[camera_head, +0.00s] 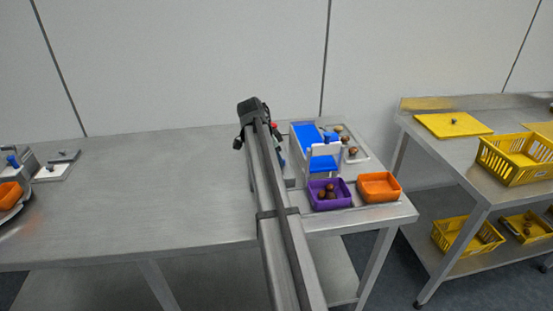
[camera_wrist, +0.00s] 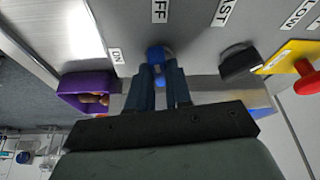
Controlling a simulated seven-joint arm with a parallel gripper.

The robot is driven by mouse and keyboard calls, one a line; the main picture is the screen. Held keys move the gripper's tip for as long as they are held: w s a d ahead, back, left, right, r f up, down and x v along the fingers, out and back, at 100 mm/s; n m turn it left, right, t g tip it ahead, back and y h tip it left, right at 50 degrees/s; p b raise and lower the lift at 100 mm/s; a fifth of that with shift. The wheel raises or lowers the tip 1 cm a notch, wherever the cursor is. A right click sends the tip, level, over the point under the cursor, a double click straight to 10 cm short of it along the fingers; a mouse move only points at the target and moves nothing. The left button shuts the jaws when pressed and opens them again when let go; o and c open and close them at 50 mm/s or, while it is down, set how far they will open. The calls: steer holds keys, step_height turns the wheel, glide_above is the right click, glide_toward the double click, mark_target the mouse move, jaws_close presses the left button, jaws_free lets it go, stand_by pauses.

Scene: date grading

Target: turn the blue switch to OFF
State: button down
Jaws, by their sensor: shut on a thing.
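The blue switch (camera_wrist: 155,53) is on a grey panel (camera_wrist: 195,35) in the wrist view. An ON label (camera_wrist: 117,55) is to its left, and a partly cut-off OFF label (camera_wrist: 159,10) is above it. My gripper (camera_wrist: 160,75) has its two dark fingers closed around the switch, one on each side. The fingers hide part of the switch, and I cannot tell exactly which way it points. In the head view, my arm and wrist hide the switch and the fingertips.
A black knob (camera_wrist: 239,62) and a red button (camera_wrist: 306,82) on a yellow plate are to the right. A purple bin (camera_wrist: 70,101) holding brown dates is on the left. An orange bin (camera_head: 379,190) and blue conveyor (camera_head: 304,134) stand on the table.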

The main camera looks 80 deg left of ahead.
steer(key=shift+a+m+h, duration=0.1)
steer(key=shift+m+h, duration=0.4)
steer(key=shift+m, duration=0.6)
steer(key=c, duration=1)
jaws_free()
steer(key=shift+c, duration=0.2)
steer(key=v, duration=1.4)
steer(key=shift+f, duration=0.1)
